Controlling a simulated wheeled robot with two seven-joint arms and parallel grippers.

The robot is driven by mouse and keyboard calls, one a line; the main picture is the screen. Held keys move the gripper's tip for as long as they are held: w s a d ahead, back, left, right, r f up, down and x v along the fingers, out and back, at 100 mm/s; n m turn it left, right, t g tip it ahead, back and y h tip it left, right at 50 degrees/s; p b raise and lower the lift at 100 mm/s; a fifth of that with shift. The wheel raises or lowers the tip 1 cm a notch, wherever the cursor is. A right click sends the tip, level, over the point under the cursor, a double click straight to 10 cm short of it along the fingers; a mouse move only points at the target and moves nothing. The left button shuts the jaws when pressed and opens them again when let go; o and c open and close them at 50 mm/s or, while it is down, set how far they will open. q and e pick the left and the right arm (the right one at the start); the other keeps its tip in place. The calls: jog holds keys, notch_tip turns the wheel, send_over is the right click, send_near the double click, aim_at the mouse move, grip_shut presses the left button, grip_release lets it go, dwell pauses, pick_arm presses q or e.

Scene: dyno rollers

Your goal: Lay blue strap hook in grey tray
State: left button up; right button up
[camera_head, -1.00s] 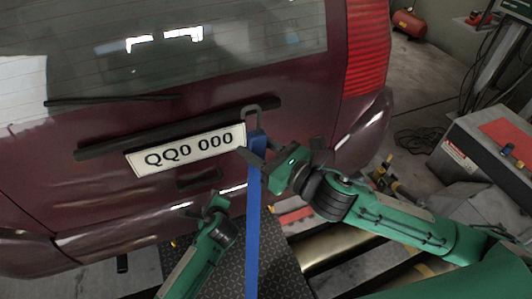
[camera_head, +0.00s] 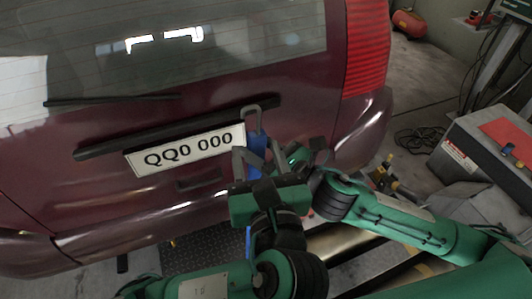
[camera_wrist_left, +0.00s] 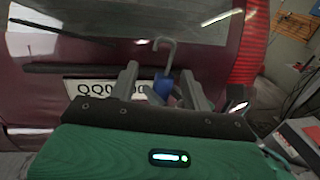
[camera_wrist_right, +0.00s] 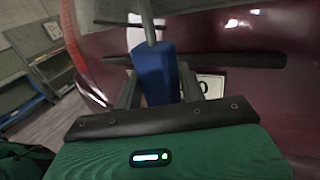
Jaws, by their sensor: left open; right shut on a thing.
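The blue strap hook (camera_head: 257,142) is upright in front of the car's rear, its grey hook end (camera_head: 251,111) on top. It also shows in the left wrist view (camera_wrist_left: 162,86) and the right wrist view (camera_wrist_right: 154,72). My right gripper (camera_wrist_right: 157,88) is shut on its blue part; in the head view its fingers are mostly hidden. My left gripper (camera_wrist_left: 160,82) is open, with the blue part showing between its fingers. In the head view my left gripper (camera_head: 254,164) covers the strap's middle. I cannot make out a grey tray.
The dark red car (camera_head: 120,215) with its licence plate (camera_head: 185,150) fills the left and middle, close behind the grippers. A grey machine (camera_head: 470,150) with a red panel stands at the right. A dark textured plate (camera_head: 205,252) lies below. A red tank (camera_head: 408,22) is far back.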

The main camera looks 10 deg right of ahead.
pick_arm(q)
jog(key=s, duration=0.1)
pick_arm(e)
jog(key=shift+a, duration=0.1)
pick_arm(q)
send_over(255, 136)
jog(key=shift+w+r+m+h, duration=0.1)
jog(key=shift+r+m+h, duration=0.2)
jog(key=shift+m+h, duration=0.1)
jog(key=c, duration=0.8)
jog(key=shift+c, duration=0.2)
pick_arm(e)
jog(key=o, duration=1.3)
jog(key=shift+c, duration=0.2)
